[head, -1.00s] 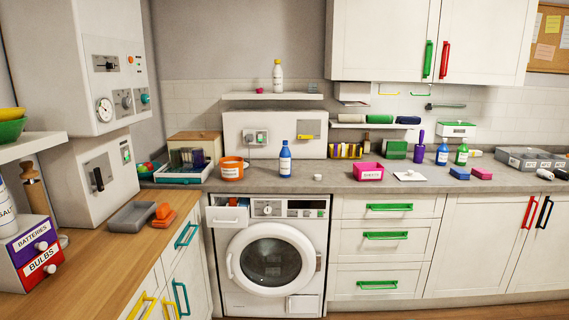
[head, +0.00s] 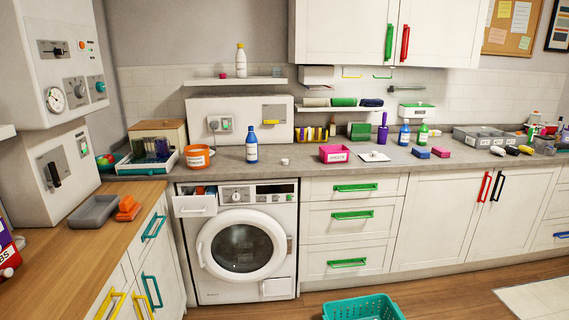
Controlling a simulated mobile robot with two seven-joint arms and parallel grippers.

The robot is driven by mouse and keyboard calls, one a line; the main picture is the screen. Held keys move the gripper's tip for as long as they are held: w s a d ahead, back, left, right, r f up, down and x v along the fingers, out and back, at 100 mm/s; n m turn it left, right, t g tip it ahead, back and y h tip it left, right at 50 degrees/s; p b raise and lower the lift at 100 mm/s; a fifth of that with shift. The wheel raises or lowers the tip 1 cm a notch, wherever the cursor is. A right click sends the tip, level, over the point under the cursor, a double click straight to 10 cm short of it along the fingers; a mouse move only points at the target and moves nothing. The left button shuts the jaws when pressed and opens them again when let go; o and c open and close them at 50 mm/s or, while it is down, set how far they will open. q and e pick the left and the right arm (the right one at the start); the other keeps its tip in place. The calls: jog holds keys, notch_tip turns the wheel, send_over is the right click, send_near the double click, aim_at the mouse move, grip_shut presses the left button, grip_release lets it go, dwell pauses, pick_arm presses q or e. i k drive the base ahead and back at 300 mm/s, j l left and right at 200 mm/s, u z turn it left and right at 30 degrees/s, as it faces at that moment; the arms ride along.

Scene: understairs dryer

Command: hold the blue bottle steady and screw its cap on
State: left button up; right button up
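The blue bottle (head: 251,146) stands upright on the grey counter above the washing machine, with a white label on its front. A small white cap (head: 284,161) lies on the counter just to the right of the bottle, apart from it. The top of the bottle is too small to make out clearly. Another blue bottle (head: 404,134) stands farther right beside a green one. Neither of my grippers shows in the head view.
An orange tub (head: 198,157) stands left of the bottle and a pink bin (head: 335,154) right of the cap. A wall shelf (head: 236,81) hangs above. The washing machine's drawer (head: 195,205) sticks out below. A teal basket (head: 362,308) stands on the floor.

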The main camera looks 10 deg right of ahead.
aim_at(251, 141)
jog(key=i+j, duration=0.1)
jog(key=i, duration=0.7)
jog(key=i+j, duration=0.1)
jog(key=i, duration=0.7)
jog(key=i+j, duration=0.1)
jog(key=i, duration=0.7)
jog(key=l+z, duration=0.05)
